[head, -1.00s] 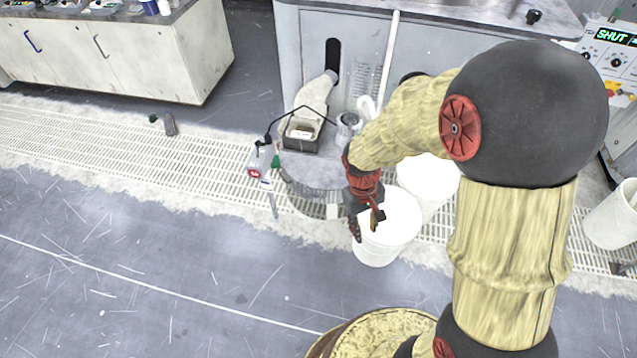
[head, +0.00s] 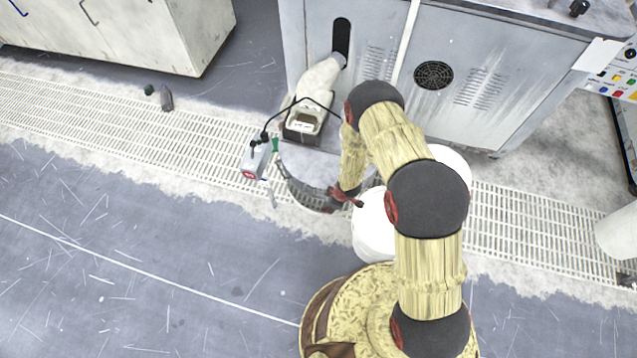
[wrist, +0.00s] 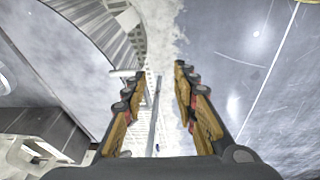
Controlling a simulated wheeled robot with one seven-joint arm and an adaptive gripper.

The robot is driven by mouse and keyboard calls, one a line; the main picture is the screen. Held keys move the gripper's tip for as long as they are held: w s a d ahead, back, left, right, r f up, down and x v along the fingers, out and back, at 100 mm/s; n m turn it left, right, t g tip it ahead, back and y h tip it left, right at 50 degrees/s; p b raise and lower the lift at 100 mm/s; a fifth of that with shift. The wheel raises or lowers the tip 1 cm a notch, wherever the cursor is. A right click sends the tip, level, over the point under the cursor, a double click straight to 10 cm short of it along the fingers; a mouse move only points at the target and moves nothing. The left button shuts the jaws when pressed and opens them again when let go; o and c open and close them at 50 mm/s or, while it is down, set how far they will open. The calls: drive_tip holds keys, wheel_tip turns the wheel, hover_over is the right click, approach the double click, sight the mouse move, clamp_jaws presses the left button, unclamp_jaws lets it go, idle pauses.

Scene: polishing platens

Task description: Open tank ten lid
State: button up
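A round grey tank with a flat top (head: 312,164) and ribbed side stands on the floor grating in the head view. Its ribbed side (wrist: 102,28) also shows at the upper left of the wrist view. I see no number on it, so I cannot tell whether it is tank ten. My gripper (head: 345,200) is low at the tank's right front edge, beside a white bucket. In the wrist view my gripper (wrist: 160,92) has its two fingers well apart. A thin grey bar (wrist: 154,115) shows between them; I cannot tell its distance.
A dark box (head: 304,125) sits at the tank's back, below a pale duct. A small grey box (head: 254,160) with a cable is at its left. White buckets (head: 373,228) stand right of it. A large grey cabinet (head: 470,85) is behind.

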drive_tip(key=n+t+y, duration=0.1)
drive_tip(key=y, duration=0.1)
approach(314, 196)
drive_tip(key=b+x, duration=0.3)
drive_tip(key=x, duration=0.5)
drive_tip(key=shift+a, duration=0.1)
drive_tip(key=shift+c, duration=1.4)
drive_tip(key=c, duration=0.4)
drive_tip(key=shift+s, duration=0.1)
clamp_jaws()
